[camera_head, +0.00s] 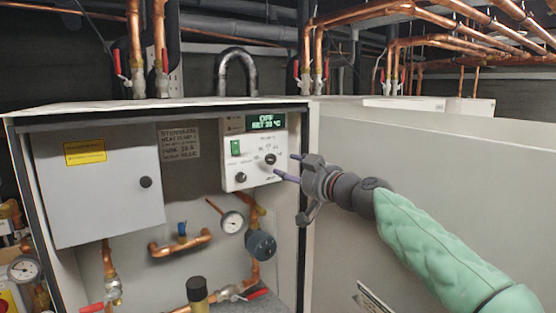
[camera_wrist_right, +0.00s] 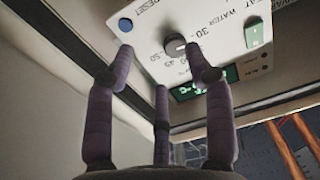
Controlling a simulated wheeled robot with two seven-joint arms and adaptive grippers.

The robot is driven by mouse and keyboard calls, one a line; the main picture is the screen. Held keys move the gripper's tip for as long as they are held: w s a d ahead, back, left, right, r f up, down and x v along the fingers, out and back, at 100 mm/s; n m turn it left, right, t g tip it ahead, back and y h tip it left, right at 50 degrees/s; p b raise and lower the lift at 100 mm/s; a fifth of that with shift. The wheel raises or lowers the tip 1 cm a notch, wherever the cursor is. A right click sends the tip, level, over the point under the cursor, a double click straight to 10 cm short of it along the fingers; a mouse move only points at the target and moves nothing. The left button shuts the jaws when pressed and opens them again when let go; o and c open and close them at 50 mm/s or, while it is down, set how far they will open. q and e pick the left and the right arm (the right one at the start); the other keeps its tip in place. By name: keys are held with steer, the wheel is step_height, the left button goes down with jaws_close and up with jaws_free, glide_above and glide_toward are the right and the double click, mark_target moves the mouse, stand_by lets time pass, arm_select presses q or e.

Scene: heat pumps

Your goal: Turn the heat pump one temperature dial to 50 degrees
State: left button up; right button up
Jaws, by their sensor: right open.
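The white control panel (camera_head: 228,165) of the heat pump carries a dark temperature dial (camera_head: 270,158) with numbers around it. The dial also shows in the right wrist view (camera_wrist_right: 175,43), where the panel appears upside down. A display (camera_head: 265,121) above reads OFF and a set temperature that looks like 38 °C. My right gripper (camera_head: 286,166) is open in front of the panel's right side, its purple fingers pointing at it. In the wrist view its right-hand fingertip looks very near the dial; contact cannot be told. My left gripper is out of view.
The panel also has a green switch (camera_head: 235,147), a dark knob (camera_head: 240,177) and a blue reset button (camera_wrist_right: 125,25). A grey box (camera_head: 100,185) is at the left. A gauge (camera_head: 232,222) and copper pipes lie below. The cabinet's frame edge (camera_head: 306,210) stands close right of the panel.

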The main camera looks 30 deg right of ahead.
mark_target(273, 160)
steer(key=w+p, duration=0.1)
steer(key=w+r, duration=0.1)
steer(key=w, duration=0.1)
steer(key=w+a+p, duration=0.1)
steer(key=shift+w+a+r+p, duration=0.1)
steer(key=shift+w+r+p, duration=0.05)
steer(key=shift+w+p, duration=0.15)
steer(key=shift+w, duration=0.3)
steer(key=shift+a+r, duration=0.2)
steer(key=shift+a, duration=0.2)
steer(key=shift+w+d+f, duration=0.2)
steer(key=shift+c, duration=0.2)
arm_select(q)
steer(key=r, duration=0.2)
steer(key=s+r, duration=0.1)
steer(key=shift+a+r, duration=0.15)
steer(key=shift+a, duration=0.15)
arm_select(e)
jaws_close()
